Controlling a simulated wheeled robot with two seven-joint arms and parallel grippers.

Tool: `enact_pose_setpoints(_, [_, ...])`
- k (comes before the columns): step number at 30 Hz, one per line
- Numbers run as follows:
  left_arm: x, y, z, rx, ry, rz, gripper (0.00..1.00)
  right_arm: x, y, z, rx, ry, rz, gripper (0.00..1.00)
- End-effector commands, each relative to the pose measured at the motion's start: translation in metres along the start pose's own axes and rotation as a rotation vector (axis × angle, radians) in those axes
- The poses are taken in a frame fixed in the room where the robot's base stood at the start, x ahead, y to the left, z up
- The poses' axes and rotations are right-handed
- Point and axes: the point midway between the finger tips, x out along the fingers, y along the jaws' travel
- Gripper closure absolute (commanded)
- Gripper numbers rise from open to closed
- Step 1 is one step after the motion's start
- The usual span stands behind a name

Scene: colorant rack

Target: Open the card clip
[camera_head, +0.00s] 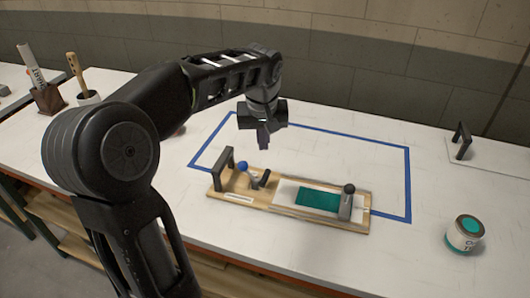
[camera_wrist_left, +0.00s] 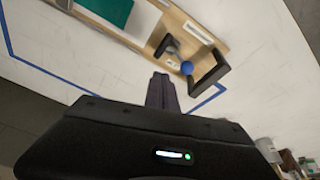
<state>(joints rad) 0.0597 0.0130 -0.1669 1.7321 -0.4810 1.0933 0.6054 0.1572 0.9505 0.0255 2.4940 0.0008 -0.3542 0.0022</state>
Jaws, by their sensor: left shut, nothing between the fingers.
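A wooden board (camera_head: 230,188) lies on the white table and carries a white card with a green swatch (camera_head: 316,201). A grey clip with a black ball knob (camera_head: 346,203) stands upright over the card's right end. A small lever with a blue ball (camera_head: 243,166) sits near the board's left end, beside a dark handle (camera_head: 224,170). The blue ball also shows in the left wrist view (camera_wrist_left: 186,67). My left gripper (camera_head: 263,143) is shut and empty, pointing down above the far side of the board. Its closed fingers show in the left wrist view (camera_wrist_left: 162,90).
Blue tape (camera_head: 408,180) outlines an area around the board.

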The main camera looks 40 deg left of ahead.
Motion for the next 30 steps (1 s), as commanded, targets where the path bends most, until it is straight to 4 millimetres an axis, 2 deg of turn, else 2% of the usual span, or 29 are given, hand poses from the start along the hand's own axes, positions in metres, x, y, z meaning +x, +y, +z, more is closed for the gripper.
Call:
enact_pose_setpoints(3, [-0.025,-0.002,-0.002,0.0,0.005,0.003,1.0,0.003,0.0,0.0,-0.003,0.0,-0.002,0.46])
enact_pose_setpoints(10, [-0.053,-0.006,-0.002,0.001,0.002,0.001,1.0,0.004,0.001,-0.001,-0.003,0.001,-0.002,0.46])
enact_pose_setpoints(30, [-0.056,-0.006,-0.002,0.001,0.0,0.0,1.0,0.004,0.001,-0.001,-0.003,0.002,-0.002,0.46])
